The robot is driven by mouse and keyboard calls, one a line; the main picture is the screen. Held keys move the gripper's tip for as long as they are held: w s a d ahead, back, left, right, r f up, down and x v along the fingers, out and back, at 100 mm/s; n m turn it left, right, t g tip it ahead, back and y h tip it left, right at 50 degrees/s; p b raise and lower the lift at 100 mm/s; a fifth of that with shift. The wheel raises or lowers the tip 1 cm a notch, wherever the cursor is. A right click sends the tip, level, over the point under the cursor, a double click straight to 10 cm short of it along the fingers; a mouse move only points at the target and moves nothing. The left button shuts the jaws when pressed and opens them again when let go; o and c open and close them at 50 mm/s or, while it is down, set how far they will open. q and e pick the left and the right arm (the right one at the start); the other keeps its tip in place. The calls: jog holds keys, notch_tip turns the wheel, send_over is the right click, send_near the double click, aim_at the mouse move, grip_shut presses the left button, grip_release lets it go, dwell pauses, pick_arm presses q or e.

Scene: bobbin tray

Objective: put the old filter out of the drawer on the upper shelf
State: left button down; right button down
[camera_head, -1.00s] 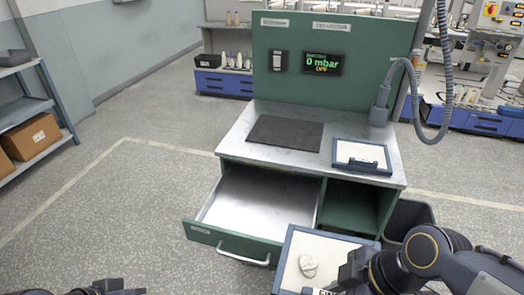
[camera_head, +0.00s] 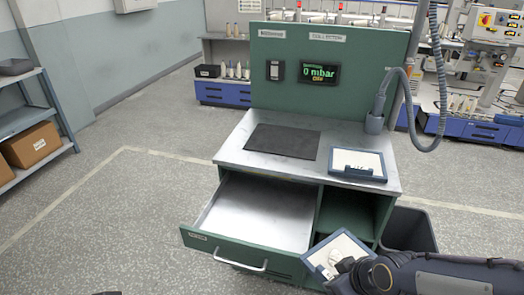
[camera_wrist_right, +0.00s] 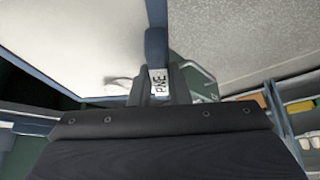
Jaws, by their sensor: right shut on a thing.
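The old filter (camera_head: 336,246) is a pale square panel in a blue frame, with a greyish smudge on its face. My right gripper (camera_wrist_right: 158,88) is shut on the frame's blue handle, beside a lettered label. The panel also fills the upper left of the right wrist view (camera_wrist_right: 65,45). In the head view it hangs tilted in front of the bench's right side, clear of the drawer (camera_head: 232,252). The drawer is pulled open and looks empty. The open shelf compartment (camera_head: 350,208) is right of it, partly hidden by the filter. Only a dark sliver of my left arm shows.
A second, clean framed filter (camera_head: 358,164) lies on the worktop, beside a dark mat (camera_head: 283,141). A grey bin (camera_head: 412,228) stands right of the bench. A hose (camera_head: 376,118) hangs at the panel's right. A side rack (camera_head: 35,118) holds a box at left.

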jog(key=w+d+f+m+t+h, duration=0.1)
jog(key=w+d+f+m+h, duration=0.2)
jog(key=w+f+m, duration=0.4)
jog(key=shift+w+f, duration=0.75)
jog(key=shift+w, duration=0.4)
jog(key=shift+w+d, duration=0.1)
jog(key=shift+w, duration=0.05)
jog(key=shift+s, duration=0.3)
